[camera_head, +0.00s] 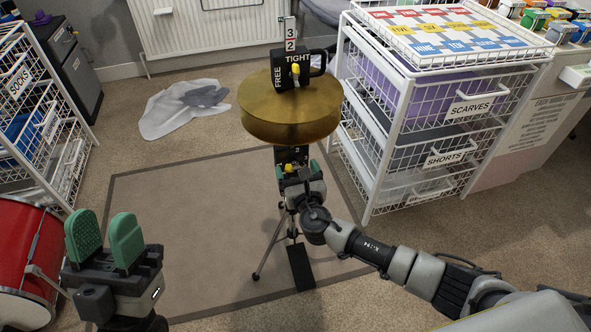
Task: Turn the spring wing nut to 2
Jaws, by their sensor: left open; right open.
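A brass cymbal (290,125) sits on a black tripod stand (270,245). Above it is a black block (281,66) marked FREE and TIGHT, with a yellow knob (295,71) on its front and a white scale showing 3 and 2 above. Below the cymbal is a second, smaller black block (291,154) with a small yellow part (289,168); its marking is too small to read. My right gripper (298,173) is open, its green fingers either side of this yellow part; contact cannot be told. My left gripper (105,240) is open and empty at lower left, far from the stand.
A white wire drawer unit (425,125) stands close on the right of the stand, a SOCKS rack (40,110) on the left. A red drum (25,250) is beside my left gripper. A plastic bag (175,112) lies behind; the mat (190,225) is mostly clear.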

